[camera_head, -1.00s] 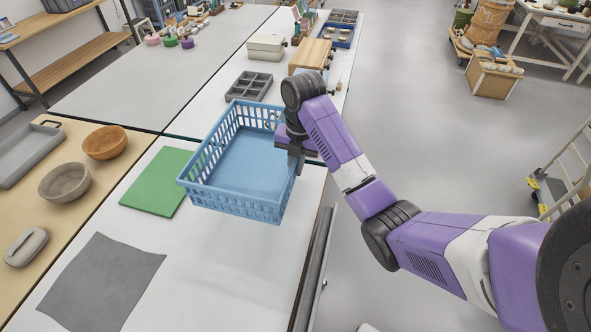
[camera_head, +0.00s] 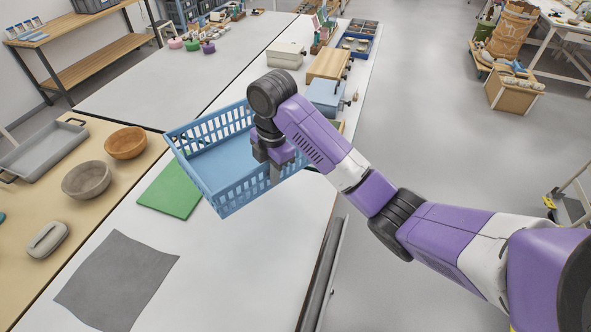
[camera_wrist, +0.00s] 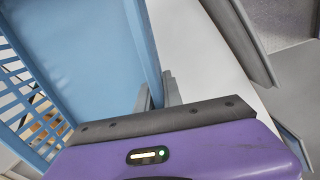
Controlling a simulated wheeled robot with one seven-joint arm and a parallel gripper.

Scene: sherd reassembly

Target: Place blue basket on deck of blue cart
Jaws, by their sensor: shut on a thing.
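The blue basket (camera_head: 215,160) is an open rectangular tray with slotted walls, held above the white table in the head view. My gripper (camera_head: 272,172) is shut on the rim of its right-hand wall. In the wrist view the basket (camera_wrist: 85,45) fills the left and middle, with its wall between the fingers of my gripper (camera_wrist: 158,95). The basket looks empty and a little tilted. Its underside and its contact with anything below are hidden. I see no blue cart in these frames.
A green board (camera_head: 172,192) lies partly under the basket, and a grey mat (camera_head: 117,280) lies nearer. Boxes (camera_head: 328,66) stand farther along the table. The floor at right (camera_head: 420,110) is mostly open.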

